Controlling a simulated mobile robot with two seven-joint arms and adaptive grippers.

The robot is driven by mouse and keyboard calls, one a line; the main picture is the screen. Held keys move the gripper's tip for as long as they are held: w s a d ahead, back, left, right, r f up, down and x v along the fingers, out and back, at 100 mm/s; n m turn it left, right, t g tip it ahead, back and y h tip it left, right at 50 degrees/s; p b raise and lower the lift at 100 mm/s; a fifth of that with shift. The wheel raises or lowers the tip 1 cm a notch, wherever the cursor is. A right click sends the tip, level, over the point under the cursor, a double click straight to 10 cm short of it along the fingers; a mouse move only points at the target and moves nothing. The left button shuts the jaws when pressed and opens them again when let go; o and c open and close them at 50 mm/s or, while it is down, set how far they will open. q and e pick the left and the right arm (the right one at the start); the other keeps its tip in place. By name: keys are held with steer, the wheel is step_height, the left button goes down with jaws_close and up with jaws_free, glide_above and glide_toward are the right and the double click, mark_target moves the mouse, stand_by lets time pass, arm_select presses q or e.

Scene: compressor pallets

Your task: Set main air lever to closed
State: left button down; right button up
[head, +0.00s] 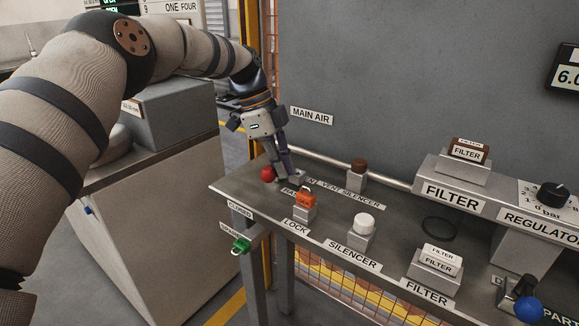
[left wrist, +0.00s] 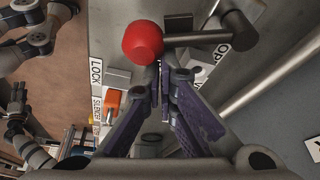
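The main air lever has a red ball knob (head: 267,174) near the left end of the grey bench. In the left wrist view the red knob (left wrist: 143,42) sits on a dark rod (left wrist: 195,40) that runs to a pivot at the right. My left gripper (head: 285,177) points down beside the knob, and its fingers partly hide the lever. In the left wrist view its fingertips (left wrist: 165,75) are close together, just beside the knob and rod, with neither between them. The CLOSED label (head: 240,209) is on the bench's left front edge. A partly hidden OPEN label (left wrist: 205,70) lies beyond the fingers.
An orange lock piece (head: 305,198) stands close to the right of my gripper. A rail runs behind the bench along the grey wall. Grey arm parts show at the wrist view's left.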

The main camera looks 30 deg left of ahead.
arm_select(q)
steer(key=shift+s+a+m, duration=0.35)
steer(key=shift+a+m, duration=0.05)
steer(key=shift+m, duration=0.1)
steer(key=shift+s+a, duration=0.35)
steer(key=shift+a, duration=0.3)
